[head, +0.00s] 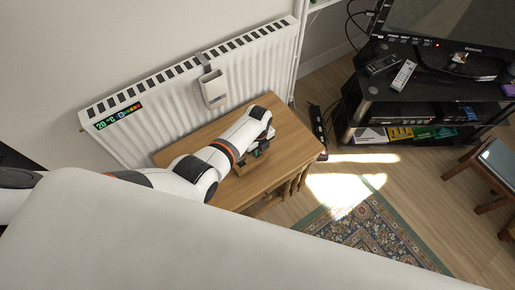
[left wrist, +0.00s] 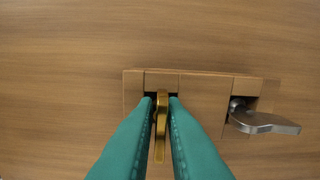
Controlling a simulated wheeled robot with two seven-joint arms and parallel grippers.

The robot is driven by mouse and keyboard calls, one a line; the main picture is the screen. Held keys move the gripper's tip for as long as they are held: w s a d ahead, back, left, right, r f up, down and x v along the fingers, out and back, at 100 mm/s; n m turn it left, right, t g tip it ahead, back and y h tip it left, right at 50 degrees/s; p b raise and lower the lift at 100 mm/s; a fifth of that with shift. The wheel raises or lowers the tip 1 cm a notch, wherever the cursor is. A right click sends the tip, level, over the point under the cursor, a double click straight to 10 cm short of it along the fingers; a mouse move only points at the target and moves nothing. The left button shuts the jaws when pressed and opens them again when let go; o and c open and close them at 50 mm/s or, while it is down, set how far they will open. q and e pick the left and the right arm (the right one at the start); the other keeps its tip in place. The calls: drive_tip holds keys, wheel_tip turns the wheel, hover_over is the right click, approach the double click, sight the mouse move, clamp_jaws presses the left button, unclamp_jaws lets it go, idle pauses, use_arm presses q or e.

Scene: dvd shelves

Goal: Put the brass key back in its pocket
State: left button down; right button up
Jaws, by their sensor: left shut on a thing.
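My left gripper (left wrist: 162,112) is shut on the brass key (left wrist: 161,128); its two teal fingers press on either side of it. The key's upper end overlaps a dark pocket opening in the wooden block (left wrist: 205,100). I cannot tell how far, if at all, it is inside. A silver key (left wrist: 262,122) sits in another pocket at the block's right and sticks out to the right. In the head view, my left gripper (head: 256,150) is low over the wooden table (head: 290,135), partly hidden by my arm. My right gripper is not in view.
A white radiator (head: 170,105) with a small white box (head: 213,88) on it stands behind the table. A black TV stand (head: 410,95) is at the right, with a patterned rug (head: 370,235) in front. The tabletop around the block is bare.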

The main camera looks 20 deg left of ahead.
use_arm(q)
drive_tip(key=c, duration=1.4)
unclamp_jaws()
wheel_tip(320, 180, up, 12)
drive_tip(key=p, duration=0.4)
